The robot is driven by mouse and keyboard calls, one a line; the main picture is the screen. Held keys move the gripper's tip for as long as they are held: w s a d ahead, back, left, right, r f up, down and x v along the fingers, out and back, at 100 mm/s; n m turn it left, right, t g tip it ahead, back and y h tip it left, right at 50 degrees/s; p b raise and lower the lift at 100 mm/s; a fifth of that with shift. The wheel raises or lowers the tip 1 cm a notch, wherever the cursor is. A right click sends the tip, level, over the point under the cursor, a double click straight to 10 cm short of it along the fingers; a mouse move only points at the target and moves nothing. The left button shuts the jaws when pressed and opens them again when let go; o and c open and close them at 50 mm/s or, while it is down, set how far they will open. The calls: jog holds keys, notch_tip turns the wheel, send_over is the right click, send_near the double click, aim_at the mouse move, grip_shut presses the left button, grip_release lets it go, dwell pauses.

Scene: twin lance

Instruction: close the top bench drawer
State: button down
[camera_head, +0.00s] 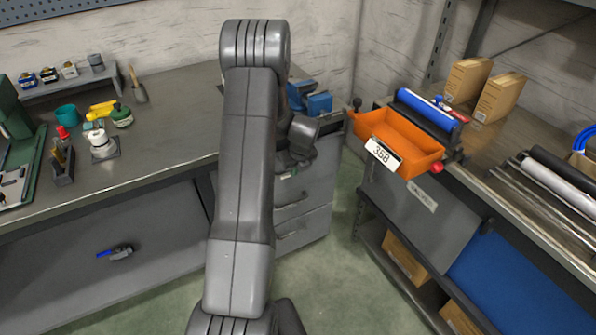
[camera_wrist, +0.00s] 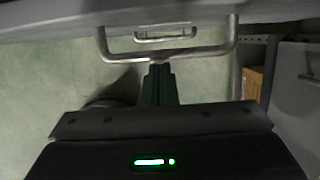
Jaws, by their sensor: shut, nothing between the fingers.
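The grey drawer unit (camera_head: 305,205) stands under the bench in the head view, partly hidden behind my arm. Its lower drawers show bar handles. The top drawer is largely covered by my arm and wrist, so how far it stands out is hard to tell. In the wrist view, a grey drawer front (camera_wrist: 70,22) runs along the top edge with a wide metal bar handle (camera_wrist: 200,54). My gripper (camera_wrist: 158,70) is shut and empty, its fingertips at the middle of this bar; I cannot tell if they touch it. A smaller handle (camera_wrist: 165,37) shows farther down.
The left bench (camera_head: 175,125) holds a white bottle, a teal cup and small tools. A blue vise (camera_head: 318,103) sits near its right end. An orange bin (camera_head: 400,140) marked 358 is on the right bench. Green floor (camera_head: 345,265) is clear between the benches.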

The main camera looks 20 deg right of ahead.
jog(key=shift+w+a, duration=0.1)
jog(key=shift+w, duration=0.9)
jog(key=shift+w+r, duration=0.2)
